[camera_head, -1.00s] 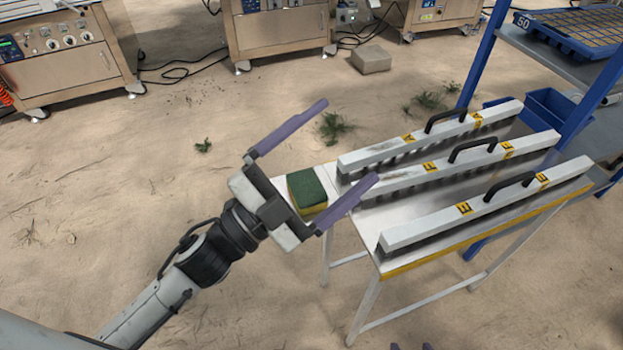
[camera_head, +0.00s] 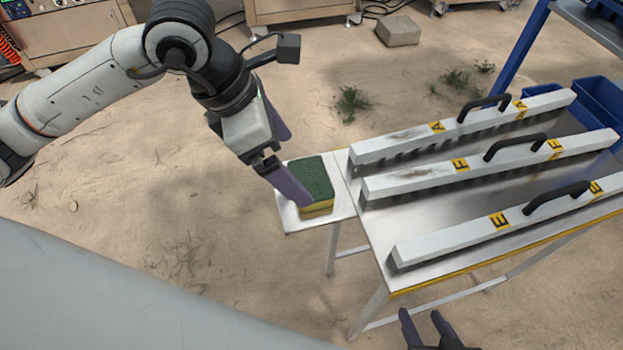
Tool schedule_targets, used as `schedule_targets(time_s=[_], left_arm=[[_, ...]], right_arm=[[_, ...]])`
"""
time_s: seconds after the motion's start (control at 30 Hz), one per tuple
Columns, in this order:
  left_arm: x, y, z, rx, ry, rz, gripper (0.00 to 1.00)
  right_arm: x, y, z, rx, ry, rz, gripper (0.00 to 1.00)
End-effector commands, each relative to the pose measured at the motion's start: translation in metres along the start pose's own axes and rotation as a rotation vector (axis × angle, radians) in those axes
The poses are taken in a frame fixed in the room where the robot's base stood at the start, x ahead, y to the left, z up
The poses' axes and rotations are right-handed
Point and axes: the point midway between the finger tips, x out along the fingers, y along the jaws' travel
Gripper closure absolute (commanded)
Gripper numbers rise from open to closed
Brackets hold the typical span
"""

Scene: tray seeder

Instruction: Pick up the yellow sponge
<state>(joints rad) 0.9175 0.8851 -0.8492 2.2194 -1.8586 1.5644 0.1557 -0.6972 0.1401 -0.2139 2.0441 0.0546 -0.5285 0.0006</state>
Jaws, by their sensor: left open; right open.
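The yellow sponge (camera_head: 319,209) has a green top and lies flat on the small white side shelf (camera_head: 290,215) at the left end of the metal table. My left gripper (camera_head: 299,172) is open and points down at the sponge's left side. Its near purple finger overlaps the sponge's left edge in the picture; I cannot tell whether it touches. Its far finger is partly hidden behind the gripper body. My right gripper (camera_head: 422,316) is open and empty at the bottom edge, in front of the table, with only its fingers and part of its body showing.
Several long white bars with black handles, such as the front bar (camera_head: 450,236), lie on the metal table (camera_head: 375,240) right of the sponge. A blue rack post (camera_head: 522,50) and a blue bin (camera_head: 600,105) stand at the right. Sandy floor lies open to the left.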

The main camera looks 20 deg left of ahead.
Motion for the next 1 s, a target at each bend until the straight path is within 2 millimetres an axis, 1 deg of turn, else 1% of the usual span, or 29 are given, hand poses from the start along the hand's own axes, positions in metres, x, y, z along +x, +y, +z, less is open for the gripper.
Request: schedule_targets(time_s=[0.03, 0.13, 0.27, 0.4, 0.5, 0.63, 0.83, 0.87, 1.0], left_arm=[[0.008, 0.0, 0.0, -0.001, 0.001, -0.003, 0.04], [0.015, -0.001, 0.0, 0.0, 0.0, -0.003, 0.04], [0.026, 0.001, 0.001, -0.001, -0.001, -0.004, 0.04], [0.048, 0.004, 0.003, -0.002, -0.001, -0.007, 0.04], [0.061, 0.004, 0.004, -0.001, -0.001, -0.006, 0.04], [0.069, 0.004, 0.004, -0.001, -0.002, -0.004, 0.04], [0.069, 0.004, 0.004, -0.001, -0.002, -0.004, 0.04], [0.069, 0.004, 0.004, -0.001, -0.002, -0.004, 0.07], [0.069, 0.004, 0.004, -0.001, -0.003, -0.004, 0.31]], right_arm=[[0.0, -0.001, 0.004, 0.001, -0.006, -0.001, 0.55], [-0.001, -0.001, 0.008, 0.003, -0.013, -0.002, 0.55], [-0.001, -0.001, 0.008, 0.003, -0.012, -0.002, 0.55], [0.0, -0.001, 0.007, 0.003, -0.01, -0.002, 0.55], [0.001, -0.001, 0.007, 0.003, -0.007, -0.002, 0.55], [0.001, 0.0, 0.005, 0.002, -0.004, -0.002, 0.55], [0.001, 0.0, 0.004, 0.001, -0.001, -0.002, 0.55], [0.001, 0.0, 0.004, 0.001, -0.001, -0.001, 0.55], [0.001, 0.0, 0.003, 0.001, 0.0, -0.001, 0.55]])
